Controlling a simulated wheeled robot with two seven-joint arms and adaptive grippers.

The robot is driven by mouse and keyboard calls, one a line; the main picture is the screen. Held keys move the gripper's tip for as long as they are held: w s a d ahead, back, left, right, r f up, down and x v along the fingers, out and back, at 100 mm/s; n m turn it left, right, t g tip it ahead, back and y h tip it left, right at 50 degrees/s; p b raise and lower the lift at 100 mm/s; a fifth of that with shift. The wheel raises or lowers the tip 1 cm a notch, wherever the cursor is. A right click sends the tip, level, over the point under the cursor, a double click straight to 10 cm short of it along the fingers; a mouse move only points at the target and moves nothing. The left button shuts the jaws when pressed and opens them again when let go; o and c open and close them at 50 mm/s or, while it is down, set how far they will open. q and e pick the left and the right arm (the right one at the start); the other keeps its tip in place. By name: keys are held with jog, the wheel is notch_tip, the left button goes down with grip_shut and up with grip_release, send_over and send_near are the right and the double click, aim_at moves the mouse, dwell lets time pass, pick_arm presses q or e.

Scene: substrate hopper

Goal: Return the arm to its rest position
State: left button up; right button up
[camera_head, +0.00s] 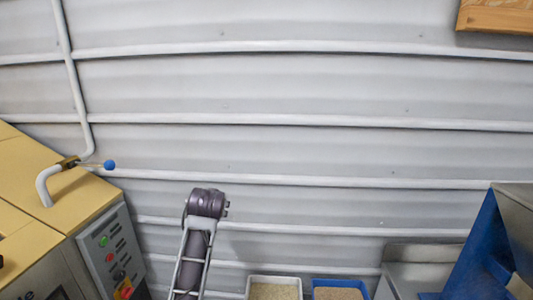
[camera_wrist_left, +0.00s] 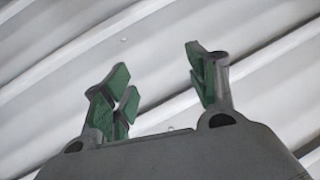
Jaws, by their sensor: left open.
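My left gripper (camera_wrist_left: 158,84) shows in the left wrist view with its two green-padded fingers spread apart. Nothing is between the fingers, and only the pale ribbed wall lies behind them. In the head view a dark jointed arm link, which looks like mine, rises at the lower middle in front of the wall. No gripper shows in the head view. My right gripper is in neither view.
A yellow-topped machine (camera_head: 75,185) with a button panel (camera_head: 113,255) and a blue-knobbed pipe valve (camera_head: 109,165) stands at left. A white bin (camera_head: 274,280) and blue bin (camera_head: 339,284) are at the bottom. A blue-framed metal hopper (camera_head: 485,245) stands at right.

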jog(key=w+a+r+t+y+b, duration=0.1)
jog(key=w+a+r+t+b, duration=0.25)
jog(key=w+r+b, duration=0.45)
pick_arm(q)
jog(key=s+f+g+h+b, duration=0.1)
jog(key=s+f+b, duration=0.6)
jog(key=f, duration=1.4)
jog(key=s+f+m+g+h+b, duration=0.1)
jog(key=s+f+g+b, duration=0.3)
jog(key=s+f, duration=1.4)
jog(key=s+f+g+h+b, duration=0.2)
jog(key=s+f+b, duration=0.8)
jog(key=f, duration=1.5)
jog(key=s, duration=0.3)
jog(key=shift+d+g, duration=0.3)
jog(key=shift+d, duration=0.05)
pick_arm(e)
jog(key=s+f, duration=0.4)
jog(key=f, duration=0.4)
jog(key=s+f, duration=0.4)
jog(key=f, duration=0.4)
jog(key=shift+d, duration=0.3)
pick_arm(q)
jog(key=shift+f, duration=0.15)
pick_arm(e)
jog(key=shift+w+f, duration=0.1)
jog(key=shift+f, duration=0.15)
